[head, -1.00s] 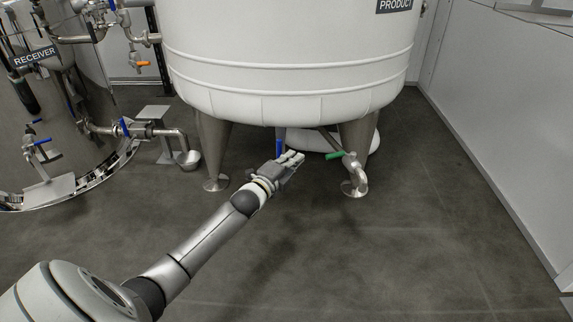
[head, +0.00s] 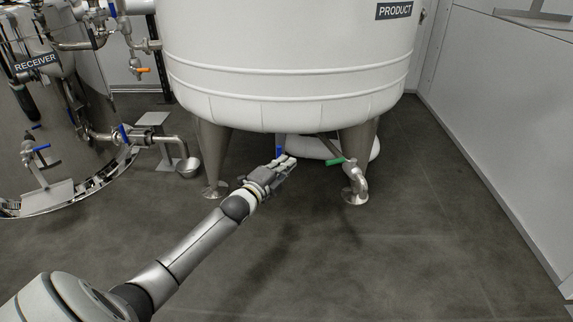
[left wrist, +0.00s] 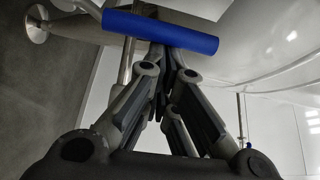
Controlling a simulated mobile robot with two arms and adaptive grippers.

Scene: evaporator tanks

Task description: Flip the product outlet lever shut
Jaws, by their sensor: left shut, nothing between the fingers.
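The white tank marked PRODUCT (head: 290,70) stands on metal legs. Under it a blue lever handle (head: 279,152) shows just behind my left gripper (head: 290,162), which partly hides it. In the left wrist view the blue handle (left wrist: 160,31) lies across the picture just beyond the fingertips (left wrist: 168,72). I cannot tell whether they touch it. The left gripper is shut and empty. A green lever (head: 334,161) sits on the outlet pipe (head: 357,178) to the right of the gripper. My right gripper is not in view.
The steel tank marked RECEIVER (head: 35,110) stands at the left, with pipes, blue levers and an orange lever (head: 143,70). A white wall (head: 510,120) bounds the right side. The floor in front is clear.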

